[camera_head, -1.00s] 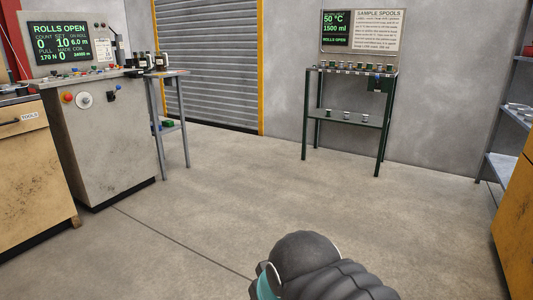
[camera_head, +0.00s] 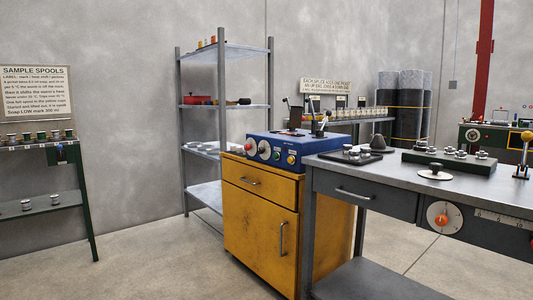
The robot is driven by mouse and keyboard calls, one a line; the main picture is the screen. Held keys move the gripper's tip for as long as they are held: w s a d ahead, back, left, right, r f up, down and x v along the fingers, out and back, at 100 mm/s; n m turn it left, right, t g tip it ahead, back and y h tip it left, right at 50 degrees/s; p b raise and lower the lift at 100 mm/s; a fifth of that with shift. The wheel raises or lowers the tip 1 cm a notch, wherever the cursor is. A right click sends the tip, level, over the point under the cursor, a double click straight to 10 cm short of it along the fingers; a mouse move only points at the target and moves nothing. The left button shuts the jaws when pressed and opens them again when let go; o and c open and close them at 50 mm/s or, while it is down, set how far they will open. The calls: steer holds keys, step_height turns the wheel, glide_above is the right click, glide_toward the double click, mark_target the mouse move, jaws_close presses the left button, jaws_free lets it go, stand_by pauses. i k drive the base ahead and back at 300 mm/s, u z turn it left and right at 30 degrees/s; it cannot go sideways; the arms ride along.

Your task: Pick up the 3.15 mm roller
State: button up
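Small silvery round pieces (camera_head: 482,155) sit on a dark green block (camera_head: 448,164) on top of the grey workbench (camera_head: 397,178) at the right. More small metal pieces (camera_head: 347,149) sit on a dark pad further left on the same bench. No size marking is readable on any of them, so I cannot tell which piece, if any, is the 3.15 mm roller. My gripper is not in view.
A yellow cabinet (camera_head: 262,215) carries a blue machine (camera_head: 285,149) left of the bench. A grey shelf rack (camera_head: 222,115) stands behind. A green spool stand (camera_head: 55,209) is at the left. Open floor lies between stand and cabinet.

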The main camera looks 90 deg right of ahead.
mark_target(419, 143)
steer(key=z, duration=3.6)
